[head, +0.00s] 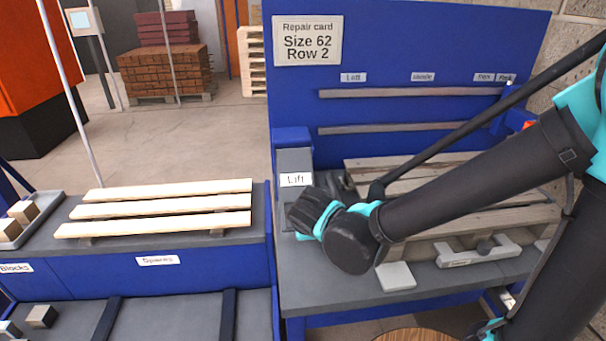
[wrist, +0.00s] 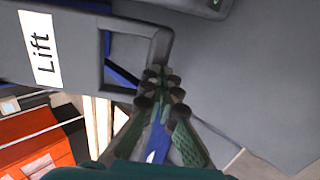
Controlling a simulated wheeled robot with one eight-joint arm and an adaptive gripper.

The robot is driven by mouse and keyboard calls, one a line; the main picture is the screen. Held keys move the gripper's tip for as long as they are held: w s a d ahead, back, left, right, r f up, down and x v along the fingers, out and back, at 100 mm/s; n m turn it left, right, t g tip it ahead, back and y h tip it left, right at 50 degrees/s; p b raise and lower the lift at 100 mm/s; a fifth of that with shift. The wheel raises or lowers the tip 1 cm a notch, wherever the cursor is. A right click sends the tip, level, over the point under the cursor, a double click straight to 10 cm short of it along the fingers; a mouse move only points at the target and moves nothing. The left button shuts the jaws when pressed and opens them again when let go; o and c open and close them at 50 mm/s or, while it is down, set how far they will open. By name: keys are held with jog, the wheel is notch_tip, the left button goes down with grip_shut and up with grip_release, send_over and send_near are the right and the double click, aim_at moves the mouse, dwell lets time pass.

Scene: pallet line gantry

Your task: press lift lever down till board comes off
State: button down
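The lift unit is a grey box (head: 294,160) with a white "Lift" label, at the left end of the blue workbench; the label also shows in the wrist view (wrist: 41,48). In the wrist view a grey loop-shaped bar (wrist: 165,45), which looks like the lever, juts from the labelled part. My gripper (wrist: 163,88) has its fingertips close together at the lower corner of this bar; I see nothing clearly between them. In the head view my wrist hides the fingertips and most of the lever. A worn pallet with slat boards (head: 480,180) lies on the bench behind my arm.
A blue back panel (head: 400,60) with a repair card (head: 307,41) rises behind the bench. A grey block (head: 396,277) and a pale handled tool (head: 478,252) lie at the front. Spare boards (head: 160,208) rest on the left table.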

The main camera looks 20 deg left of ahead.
jog(key=shift+w+a+f, duration=0.15)
jog(key=shift+w+f, duration=0.15)
jog(key=shift+f, duration=0.5)
